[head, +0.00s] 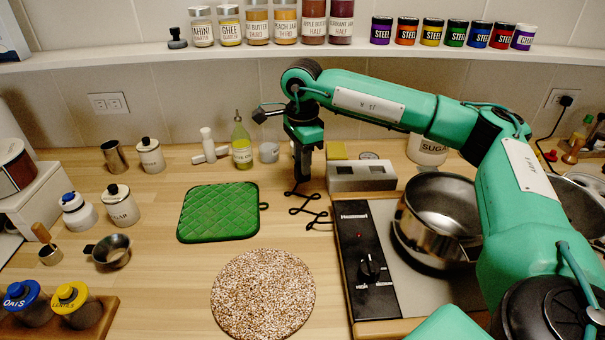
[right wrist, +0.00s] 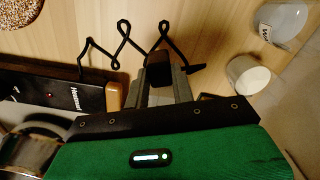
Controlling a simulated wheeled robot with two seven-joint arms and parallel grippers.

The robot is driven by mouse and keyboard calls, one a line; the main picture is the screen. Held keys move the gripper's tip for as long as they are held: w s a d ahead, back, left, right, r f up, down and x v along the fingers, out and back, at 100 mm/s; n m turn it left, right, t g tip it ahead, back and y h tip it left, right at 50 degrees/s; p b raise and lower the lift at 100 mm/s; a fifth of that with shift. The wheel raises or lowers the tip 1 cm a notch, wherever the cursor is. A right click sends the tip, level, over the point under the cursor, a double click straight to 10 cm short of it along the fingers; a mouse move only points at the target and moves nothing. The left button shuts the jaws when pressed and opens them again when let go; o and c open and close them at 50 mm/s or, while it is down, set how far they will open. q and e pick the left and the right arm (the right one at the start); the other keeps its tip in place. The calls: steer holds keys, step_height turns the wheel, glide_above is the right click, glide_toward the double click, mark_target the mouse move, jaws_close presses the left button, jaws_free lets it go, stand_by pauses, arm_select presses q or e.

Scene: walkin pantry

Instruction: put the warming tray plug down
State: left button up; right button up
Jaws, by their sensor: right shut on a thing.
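The warming tray (head: 365,262), with a black control panel and a red light, stands right of centre on the counter. Its black cord (head: 308,206) lies in zigzag loops on the wood left of the tray, and also shows in the right wrist view (right wrist: 124,42). My right gripper (head: 302,180) points down at the cord's far end, low over the counter. In the right wrist view its jaws (right wrist: 160,78) are shut on a dark block, the plug (right wrist: 158,67). I cannot tell whether the plug touches the counter. My left gripper is not in view.
A steel pot (head: 437,212) sits on the tray. A grey slotted box (head: 362,178) is just right of my gripper. A green quilted pad (head: 218,212) and a speckled round mat (head: 262,294) lie left and in front. An oil bottle (head: 241,147) and small cup (head: 269,152) stand left.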

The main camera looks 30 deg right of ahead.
step_height(320, 180, down, 4)
steer(key=shift+f, duration=0.2)
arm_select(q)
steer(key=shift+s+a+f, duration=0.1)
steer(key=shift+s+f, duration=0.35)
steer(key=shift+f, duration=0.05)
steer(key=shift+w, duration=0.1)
